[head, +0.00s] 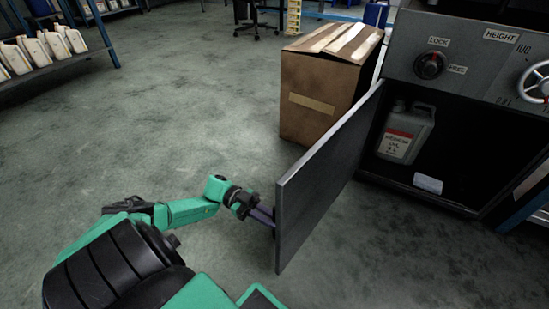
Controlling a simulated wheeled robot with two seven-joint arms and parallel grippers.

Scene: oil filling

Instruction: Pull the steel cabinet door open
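The dark grey steel cabinet door (325,185) stands swung wide open, its free edge toward me and to the left. The cabinet (462,60) is at the right, its dark inside exposed. My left gripper (262,216) is at the left of the door, close against its outer face near the free edge. Its fingertips are partly hidden by the door, so I cannot tell whether they are shut on a handle. No handle shows clearly. My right gripper is not in view.
A grey jug (407,133) with a red and white label stands inside the cabinet, near a small white card (428,183). A cardboard box (322,90) stands on the floor behind the door. A rack (60,60) of pale jugs is far left. The left floor is clear.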

